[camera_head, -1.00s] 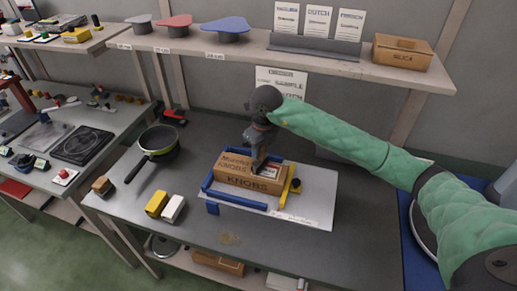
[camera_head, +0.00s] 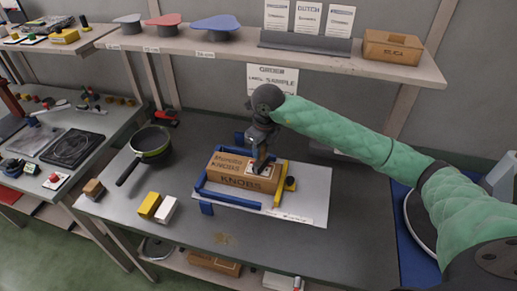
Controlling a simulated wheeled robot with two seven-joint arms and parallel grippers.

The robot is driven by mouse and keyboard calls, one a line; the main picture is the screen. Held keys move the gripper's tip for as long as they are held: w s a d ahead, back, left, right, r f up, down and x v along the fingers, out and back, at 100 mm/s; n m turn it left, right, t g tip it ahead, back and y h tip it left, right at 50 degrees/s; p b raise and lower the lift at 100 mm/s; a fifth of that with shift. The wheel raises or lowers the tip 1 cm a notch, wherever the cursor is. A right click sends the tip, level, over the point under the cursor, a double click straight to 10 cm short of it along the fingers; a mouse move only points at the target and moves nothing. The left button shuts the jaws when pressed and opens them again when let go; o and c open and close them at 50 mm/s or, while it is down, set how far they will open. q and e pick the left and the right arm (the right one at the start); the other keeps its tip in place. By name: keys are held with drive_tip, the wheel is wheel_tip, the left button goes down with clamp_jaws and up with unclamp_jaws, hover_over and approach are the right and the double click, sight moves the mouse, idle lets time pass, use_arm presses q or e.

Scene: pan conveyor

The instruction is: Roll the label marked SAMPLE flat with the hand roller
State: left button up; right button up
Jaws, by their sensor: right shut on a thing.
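A brown cardboard box (camera_head: 236,182) printed KNOBS lies on a white board (camera_head: 315,190), with a blue frame (camera_head: 232,201) around it and a yellow bar (camera_head: 280,185) at its right end. A small white label (camera_head: 271,171) with print too small to read is on the right part of the box top. My right gripper (camera_head: 259,164) points down over the label from the green-sleeved arm. It is shut on a small dark thing, apparently the hand roller, mostly hidden by the fingers, at or just above the label; contact is unclear. My left gripper is not in view.
A black pan (camera_head: 150,143), a yellow block (camera_head: 149,205) and a white block (camera_head: 166,209) stand left of the board. A shelf (camera_head: 230,58) overhangs the back. The front of the bench is clear.

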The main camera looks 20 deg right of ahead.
drive_tip(key=shift+s+d+b, duration=0.3)
drive_tip(key=shift+s+d, duration=0.25)
drive_tip(key=shift+d, duration=0.15)
drive_tip(key=shift+w+a, duration=0.15)
drive_tip(key=shift+w+a+b, duration=0.35)
drive_tip(key=shift+w+a, duration=0.2)
drive_tip(key=shift+a, duration=0.3)
drive_tip(key=shift+w+a, duration=0.1)
drive_tip(key=shift+a, duration=0.05)
drive_tip(key=shift+w+a+f+b, duration=0.1)
drive_tip(key=shift+w+a+b, duration=0.4)
drive_tip(key=shift+a, duration=0.35)
drive_tip(key=shift+d, duration=0.15)
drive_tip(key=shift+s+d+b, duration=0.3)
drive_tip(key=shift+s+d, duration=0.3)
drive_tip(key=shift+d, duration=0.3)
drive_tip(key=shift+s+d, duration=0.15)
drive_tip(key=shift+s+d+b, duration=0.45)
drive_tip(key=shift+d, duration=0.2)
